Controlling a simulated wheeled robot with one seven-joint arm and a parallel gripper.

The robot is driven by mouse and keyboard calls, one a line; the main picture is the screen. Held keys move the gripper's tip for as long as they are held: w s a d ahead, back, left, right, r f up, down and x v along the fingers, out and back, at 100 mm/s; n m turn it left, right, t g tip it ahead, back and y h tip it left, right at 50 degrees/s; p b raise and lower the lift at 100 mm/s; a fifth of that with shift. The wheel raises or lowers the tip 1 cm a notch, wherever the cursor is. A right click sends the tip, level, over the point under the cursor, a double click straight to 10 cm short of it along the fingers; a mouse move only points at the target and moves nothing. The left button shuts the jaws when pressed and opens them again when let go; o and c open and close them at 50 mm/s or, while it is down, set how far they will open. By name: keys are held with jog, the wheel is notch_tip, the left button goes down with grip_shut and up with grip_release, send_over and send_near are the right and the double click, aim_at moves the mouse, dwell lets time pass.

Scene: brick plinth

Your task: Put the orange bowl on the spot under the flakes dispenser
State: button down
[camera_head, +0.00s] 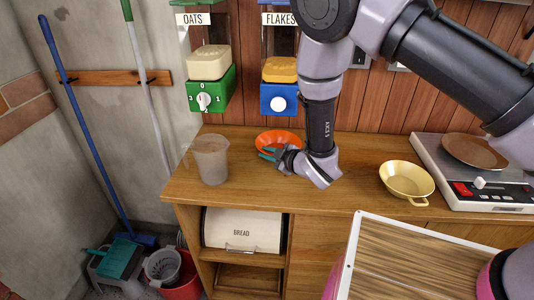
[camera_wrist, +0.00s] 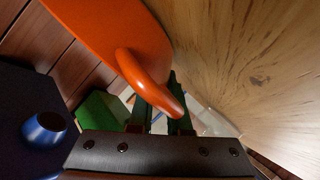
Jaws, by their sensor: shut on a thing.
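The orange bowl (camera_head: 277,138) is at the back of the wooden counter, below the flakes dispenser (camera_head: 279,98), which has a blue body and a white knob. My gripper (camera_head: 268,153) is at the bowl's front side. In the wrist view the bowl (camera_wrist: 105,22) shows its orange wall and a looped handle (camera_wrist: 145,78). My gripper's green fingers (camera_wrist: 160,112) are shut on that handle. The bowl looks roughly level, at or just above the counter top; I cannot tell whether it touches. The spot itself is hidden.
A translucent cup (camera_head: 211,160) stands left of the bowl. The green oats dispenser (camera_head: 211,95) hangs left of the flakes one. A gold pan (camera_head: 407,180) and a scale with a brown plate (camera_head: 475,151) are to the right. A bread box (camera_head: 242,229) sits below.

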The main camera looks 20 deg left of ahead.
jog(key=c, duration=0.9)
grip_release()
jog(key=shift+o, duration=0.2)
jog(key=shift+d, duration=0.1)
